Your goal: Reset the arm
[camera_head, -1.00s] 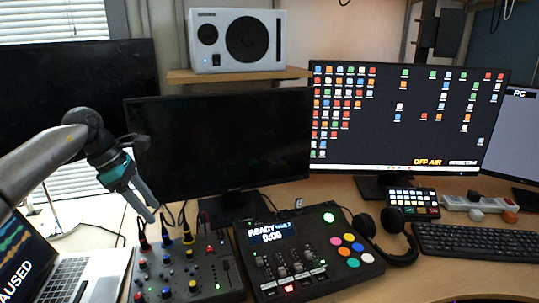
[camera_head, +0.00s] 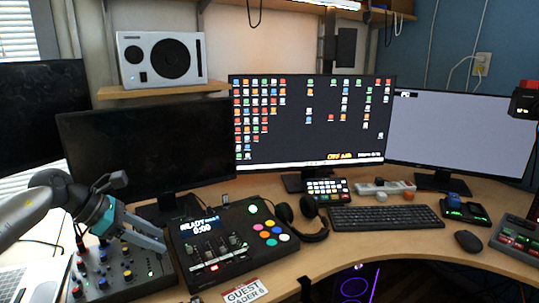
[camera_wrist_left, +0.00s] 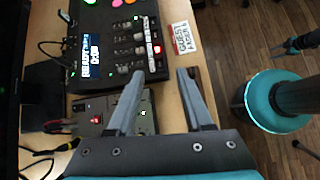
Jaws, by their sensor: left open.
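My left gripper (camera_head: 163,243) comes in from the left in the head view, with a teal band behind grey fingers. It is over the small mixer (camera_head: 110,280), with its fingers pointing right and slightly down. In the left wrist view the two fingers (camera_wrist_left: 161,76) stand apart and nothing is between them. The small mixer (camera_wrist_left: 95,118) shows partly behind one finger there.
The black fader console (camera_head: 210,250) lies right of the gripper, with a GUEST FADER 6 label (camera_head: 245,291) at its front. Headphones (camera_head: 305,218), a keyboard (camera_head: 385,217) and a mouse (camera_head: 468,241) lie farther right. A laptop (camera_head: 40,285) is at left. A teal stool (camera_wrist_left: 270,105) stands beside the desk.

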